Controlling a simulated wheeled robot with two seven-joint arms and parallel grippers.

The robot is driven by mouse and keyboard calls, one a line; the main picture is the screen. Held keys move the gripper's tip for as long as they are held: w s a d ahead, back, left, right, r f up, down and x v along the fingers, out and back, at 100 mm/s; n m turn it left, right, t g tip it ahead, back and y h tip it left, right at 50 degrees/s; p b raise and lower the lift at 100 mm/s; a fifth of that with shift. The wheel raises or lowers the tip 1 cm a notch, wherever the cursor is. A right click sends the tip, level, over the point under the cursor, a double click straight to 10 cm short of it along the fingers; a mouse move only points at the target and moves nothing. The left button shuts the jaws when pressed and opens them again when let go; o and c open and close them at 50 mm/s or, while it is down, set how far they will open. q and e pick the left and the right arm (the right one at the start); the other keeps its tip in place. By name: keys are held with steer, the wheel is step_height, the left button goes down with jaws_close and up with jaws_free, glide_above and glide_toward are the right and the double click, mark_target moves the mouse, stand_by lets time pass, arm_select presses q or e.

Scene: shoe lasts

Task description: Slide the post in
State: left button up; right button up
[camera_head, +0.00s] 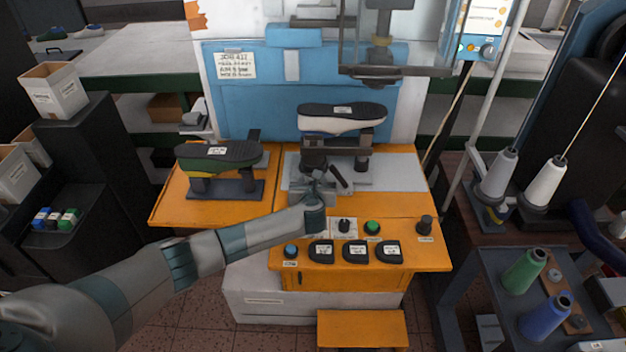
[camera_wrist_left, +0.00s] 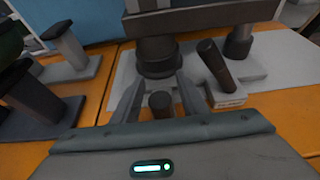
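A short dark round post (camera_wrist_left: 161,104) stands upright between my left gripper's fingers in the wrist view, with a gap on each side. My left gripper (camera_wrist_left: 160,84) is open, its fingers apart and not visibly touching the post. In the head view my left gripper (camera_head: 318,184) is low in front of the press fixture, and the short post is hard to make out there. A second dark rod (camera_wrist_left: 216,64) leans to the left in a small labelled block, right of the fingers; it also shows in the head view (camera_head: 341,179). My right gripper is not in view.
A white shoe (camera_head: 342,120) sits sole-up on the dark fixture (camera_head: 336,152) just behind my gripper. A green shoe (camera_head: 217,155) sits on a stand at left. Buttons and a knob (camera_head: 344,226) line the orange table's front. Thread spools (camera_head: 545,181) stand at right.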

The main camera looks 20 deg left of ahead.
arm_select(q)
steer(key=shift+w, duration=0.1)
jaws_close()
steer(key=shift+w+d, duration=0.1)
steer(key=shift+d, duration=0.45)
steer(key=w+d+b, duration=0.1)
steer(key=d, duration=0.4)
steer(key=w+d+b, duration=0.2)
steer(key=d, duration=0.3)
steer(key=w+d+b, duration=0.1)
steer(key=d, duration=0.4)
steer(key=shift+w+d+f, duration=0.1)
steer(key=shift+w+d, duration=0.2)
steer(key=shift+d, duration=0.1)
steer(key=shift+w+d, duration=0.1)
steer(key=shift+d, duration=0.2)
steer(key=shift+r, duration=0.2)
steer(key=shift+d, duration=0.1)
